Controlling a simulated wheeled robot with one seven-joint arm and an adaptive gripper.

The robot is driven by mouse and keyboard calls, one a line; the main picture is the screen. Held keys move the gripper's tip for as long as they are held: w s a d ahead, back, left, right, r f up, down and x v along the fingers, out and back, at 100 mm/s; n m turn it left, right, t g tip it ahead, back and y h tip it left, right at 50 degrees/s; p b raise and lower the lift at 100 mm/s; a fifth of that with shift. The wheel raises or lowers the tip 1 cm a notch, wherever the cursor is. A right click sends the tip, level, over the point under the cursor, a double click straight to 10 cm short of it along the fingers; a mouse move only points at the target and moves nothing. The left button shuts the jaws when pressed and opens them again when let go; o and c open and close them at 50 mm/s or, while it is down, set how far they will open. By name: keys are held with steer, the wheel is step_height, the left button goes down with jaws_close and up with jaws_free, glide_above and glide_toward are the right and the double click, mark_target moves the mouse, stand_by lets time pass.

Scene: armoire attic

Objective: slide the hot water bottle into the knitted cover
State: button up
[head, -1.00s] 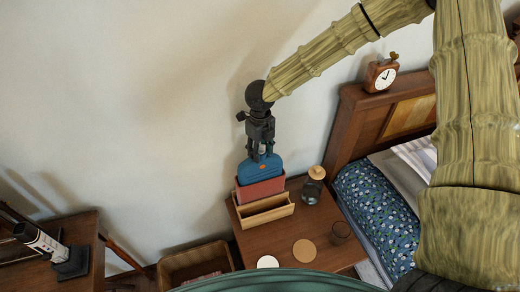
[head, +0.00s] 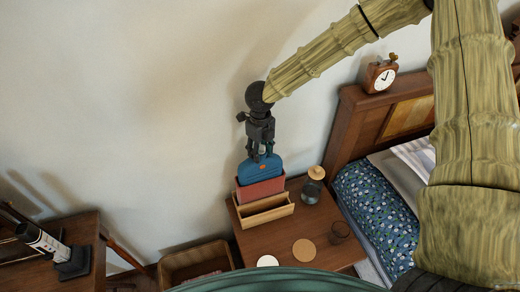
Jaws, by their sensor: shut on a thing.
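The blue hot water bottle (head: 259,168) is upright above the wooden bedside table, with a small orange mark near its top. My gripper (head: 262,155) points down and is shut on the top of the bottle. The red knitted cover (head: 261,189) stands upright directly below, behind a wooden box. The bottle's lower part is hidden by the cover. It looks to be inside the cover's mouth, but how deep cannot be seen.
The open wooden box (head: 265,210) sits in front of the cover on the bedside table (head: 280,246). A lidded glass jar (head: 311,188), a cork coaster (head: 303,250), a white disc (head: 267,261) and a glass (head: 340,232) stand nearby. The bed (head: 375,208) is right, the wall behind.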

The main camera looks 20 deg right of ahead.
step_height(320, 180, down, 7)
steer(key=b, duration=0.1)
steer(key=shift+b, duration=0.4)
stand_by(5.9)
steer(key=shift+r, duration=0.1)
steer(key=o, duration=1.4)
steer(key=shift+o, duration=1.3)
steer(key=shift+r, duration=0.1)
